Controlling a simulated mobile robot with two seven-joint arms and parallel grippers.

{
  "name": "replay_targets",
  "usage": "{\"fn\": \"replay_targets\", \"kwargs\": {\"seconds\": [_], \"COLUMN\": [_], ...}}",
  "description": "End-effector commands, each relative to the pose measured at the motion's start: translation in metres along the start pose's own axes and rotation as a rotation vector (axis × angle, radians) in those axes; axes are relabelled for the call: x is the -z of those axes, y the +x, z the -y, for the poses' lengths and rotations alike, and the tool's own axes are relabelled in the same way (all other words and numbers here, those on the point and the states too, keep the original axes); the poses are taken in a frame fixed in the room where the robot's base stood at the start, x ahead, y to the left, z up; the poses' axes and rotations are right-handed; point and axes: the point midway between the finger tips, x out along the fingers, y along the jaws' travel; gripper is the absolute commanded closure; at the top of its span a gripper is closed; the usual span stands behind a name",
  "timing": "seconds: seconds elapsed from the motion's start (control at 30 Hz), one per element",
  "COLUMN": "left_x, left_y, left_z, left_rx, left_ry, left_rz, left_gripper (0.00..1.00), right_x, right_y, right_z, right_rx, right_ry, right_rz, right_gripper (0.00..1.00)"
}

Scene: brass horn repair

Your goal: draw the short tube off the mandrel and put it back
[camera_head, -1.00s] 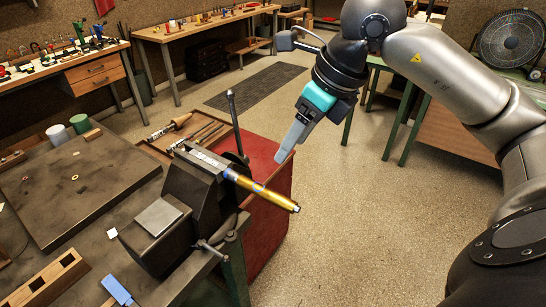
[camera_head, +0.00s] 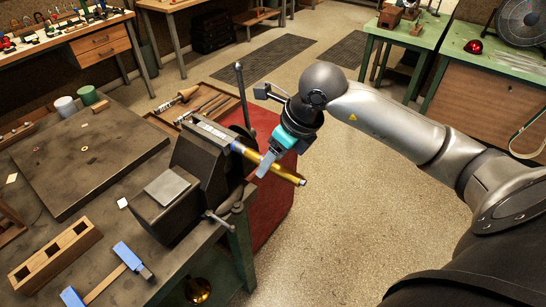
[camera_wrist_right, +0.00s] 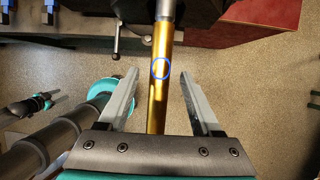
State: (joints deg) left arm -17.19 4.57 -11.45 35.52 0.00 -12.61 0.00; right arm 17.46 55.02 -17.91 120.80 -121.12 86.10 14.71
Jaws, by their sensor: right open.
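The short tube (camera_head: 284,172) is brass-yellow and sits on the mandrel, whose grey end (camera_head: 303,182) shows at its outer tip. The mandrel is clamped in the dark bench vise (camera_head: 197,170) and points out over the floor. My right gripper (camera_head: 266,165) is open, with a finger on each side of the tube and a gap on both sides (camera_wrist_right: 160,88).
The vise stands at the edge of the workbench (camera_head: 60,260). A red cabinet (camera_head: 268,215) is below the tube. A blue-headed mallet (camera_head: 128,257) and a wooden block with square holes (camera_head: 55,257) lie on the bench. The floor (camera_head: 350,220) to the right is clear.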

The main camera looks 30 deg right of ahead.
Motion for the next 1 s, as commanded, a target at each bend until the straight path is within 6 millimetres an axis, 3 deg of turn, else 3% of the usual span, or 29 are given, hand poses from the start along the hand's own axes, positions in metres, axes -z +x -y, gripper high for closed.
{"fn": "replay_targets", "kwargs": {"seconds": [0.23, 0.83, 1.0], "left_x": [0.0001, 0.0001, 0.0002], "left_y": [0.0000, 0.0000, 0.0000], "left_z": [0.0001, 0.0000, 0.0000], "left_rx": [0.000, 0.000, 0.000], "left_ry": [0.000, 0.000, 0.000], "left_rz": [0.000, 0.000, 0.000], "left_gripper": [0.44, 0.44, 0.44], "right_x": [0.0001, -0.0001, -0.0001], "right_y": [0.0010, 0.0004, 0.0003], "right_z": [-0.0001, 0.0001, 0.0001], "right_rx": [0.000, 0.000, 0.000], "right_ry": [-0.001, -0.001, -0.001], "right_rz": [0.000, 0.000, 0.000], "right_gripper": [0.34, 1.00, 1.00]}}
